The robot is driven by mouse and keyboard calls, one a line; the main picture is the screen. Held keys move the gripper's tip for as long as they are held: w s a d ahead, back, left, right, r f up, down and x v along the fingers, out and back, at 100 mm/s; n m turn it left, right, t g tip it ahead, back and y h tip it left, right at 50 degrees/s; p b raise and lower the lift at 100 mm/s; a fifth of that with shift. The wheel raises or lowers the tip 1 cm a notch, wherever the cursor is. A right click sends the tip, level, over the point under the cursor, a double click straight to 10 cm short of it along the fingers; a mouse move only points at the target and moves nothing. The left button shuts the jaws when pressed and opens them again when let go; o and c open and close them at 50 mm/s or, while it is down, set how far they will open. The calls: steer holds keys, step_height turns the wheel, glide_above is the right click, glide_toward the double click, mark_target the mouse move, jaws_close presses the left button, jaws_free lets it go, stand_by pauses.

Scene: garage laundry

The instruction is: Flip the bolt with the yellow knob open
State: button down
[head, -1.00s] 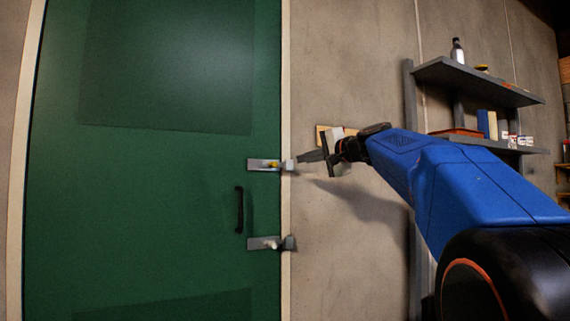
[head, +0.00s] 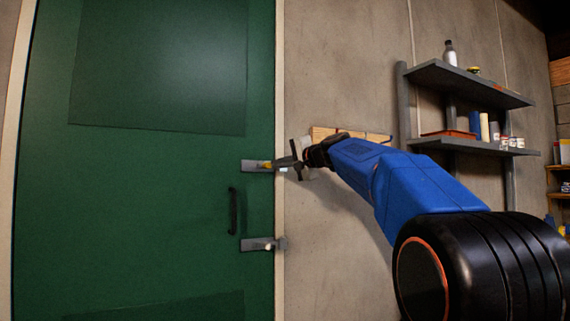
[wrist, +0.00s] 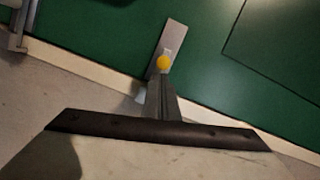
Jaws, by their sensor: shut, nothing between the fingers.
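The upper bolt, a grey plate (head: 249,165) with a yellow knob (head: 266,166), is on the right edge of the green door (head: 150,190). My gripper (head: 277,164) is shut and empty, its tips beside the knob on its right. In the wrist view the yellow knob (wrist: 163,62) shows just past the tips of my gripper (wrist: 160,76), in front of the plate (wrist: 174,38). My fingers hide the bolt's right end and its keeper. Whether the tips touch the knob I cannot tell.
A second bolt with a pale knob (head: 268,245) sits lower on the door, below a black handle (head: 233,211). Grey shelves (head: 470,85) with bottles and cans stand at the right. A wooden strip (head: 325,133) is on the wall behind my arm. Bare wall lies below it.

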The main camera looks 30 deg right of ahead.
steer(key=shift+w, duration=0.1)
stand_by(0.3)
steer(key=shift+a, duration=1.75)
